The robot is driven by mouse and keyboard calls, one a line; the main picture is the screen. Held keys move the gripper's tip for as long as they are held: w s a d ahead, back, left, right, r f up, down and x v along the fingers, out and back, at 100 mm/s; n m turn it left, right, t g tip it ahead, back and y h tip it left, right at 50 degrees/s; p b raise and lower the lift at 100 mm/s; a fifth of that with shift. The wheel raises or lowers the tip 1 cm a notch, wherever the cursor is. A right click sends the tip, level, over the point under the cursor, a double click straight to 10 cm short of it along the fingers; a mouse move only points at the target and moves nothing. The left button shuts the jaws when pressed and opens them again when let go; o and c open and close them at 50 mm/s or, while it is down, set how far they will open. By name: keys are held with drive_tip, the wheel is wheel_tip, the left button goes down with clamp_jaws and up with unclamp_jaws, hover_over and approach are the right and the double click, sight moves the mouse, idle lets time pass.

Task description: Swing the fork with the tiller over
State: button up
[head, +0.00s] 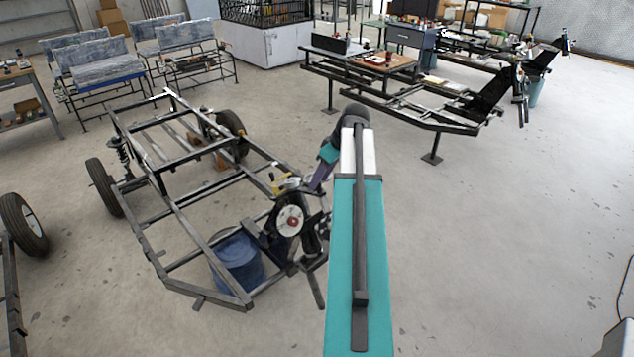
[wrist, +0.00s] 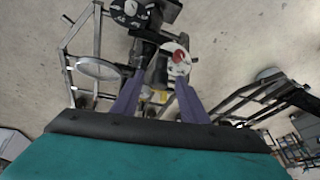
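A tubular vehicle frame (head: 185,205) stands left of my arm in the head view. At its near right end is a dark fork assembly with a white disc (head: 290,220) that has a red centre. The disc also shows in the wrist view (wrist: 177,58). A yellow part (head: 285,185) sits just above it. My gripper (wrist: 160,75) has two purple fingers spread apart. A dark bar (wrist: 152,65), possibly the tiller, shows between or beyond them; I cannot tell whether they touch it. In the head view my gripper (head: 321,176) is close above the fork, partly hidden by my arm.
A blue drum (head: 238,262) stands under the frame's front. A second frame (head: 400,100) on stands is at the back right.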

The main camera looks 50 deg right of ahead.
drive_tip(key=shift+p+x, duration=0.3)
drive_tip(key=shift+x, duration=1.2)
drive_tip(key=shift+c, duration=0.5)
